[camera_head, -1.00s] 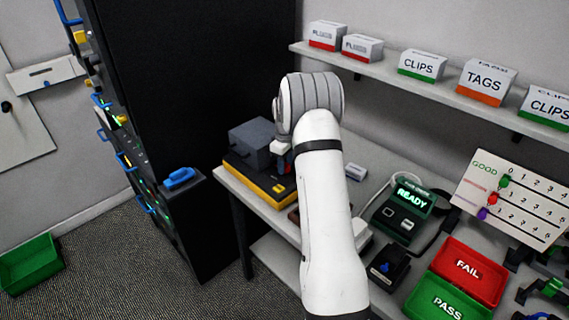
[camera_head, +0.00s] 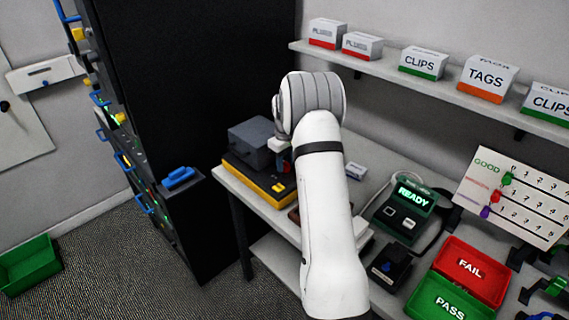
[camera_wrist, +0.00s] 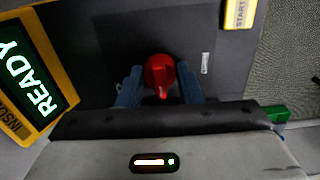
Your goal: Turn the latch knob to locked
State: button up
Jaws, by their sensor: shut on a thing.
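The red latch knob (camera_wrist: 159,72) shows in the wrist view on a dark panel, with its raised pointer toward the bottom of the picture. A short white mark (camera_wrist: 205,63) is on the panel to the knob's right. My gripper (camera_wrist: 160,87) has its blue fingers on both sides of the knob and is shut on it. In the head view, my gripper (camera_head: 285,163) is low at the right side of the grey and yellow machine (camera_head: 249,146), and the knob is hidden.
A green READY screen (camera_wrist: 36,78) and a yellow START button (camera_wrist: 239,12) flank the knob panel. To the right on the bench stand a READY tester (camera_head: 404,210), a red FAIL tray (camera_head: 500,288) and a green PASS tray (camera_head: 416,310). A shelf (camera_head: 450,90) with boxes hangs above.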

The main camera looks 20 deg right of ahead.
aim_at(285, 162)
jog(key=o, duration=1)
notch_tip(285, 162, up, 7)
jog(key=shift+r+b, duration=0.2)
jog(key=shift+b, duration=0.4)
jog(key=shift+r, duration=0.2)
